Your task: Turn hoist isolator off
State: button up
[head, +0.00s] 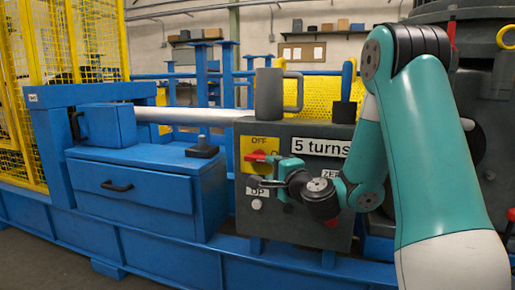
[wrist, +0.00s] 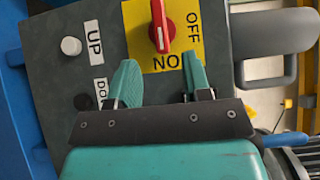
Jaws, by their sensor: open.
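The hoist isolator is a red rotary knob (head: 256,157) on a yellow plate (head: 259,142) on the grey control box. OFF shows above the knob in the head view. In the wrist view the red knob (wrist: 161,28) is lined up towards the ON label (wrist: 165,63), with OFF (wrist: 193,27) to its side. My gripper (head: 274,170) is in front of the box, close to the plate. In the wrist view my gripper (wrist: 159,72) has its fingers apart, with nothing between them; the knob lies beyond the fingertips, in line with the gap.
The grey box (head: 295,220) also carries a "5 turns" label (head: 320,147), a white UP button (wrist: 71,46) and a dark button below. A grey mug-shaped part (head: 269,95) stands on top. A blue cabinet (head: 135,190) is to the left.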

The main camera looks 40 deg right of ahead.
aim_at(259, 160)
jog(key=w+p, duration=0.1)
jog(key=w, duration=0.1)
jog(key=w+p, duration=0.2)
jog(key=w, duration=0.1)
jog(key=w+d+p, duration=0.1)
jog(key=w+p, duration=0.1)
jog(key=shift+w+r, duration=0.25)
jog(key=shift+w+f+p, duration=0.25)
jog(key=shift+w+p, duration=0.25)
jog(key=shift+w, duration=0.1)
grip_shut()
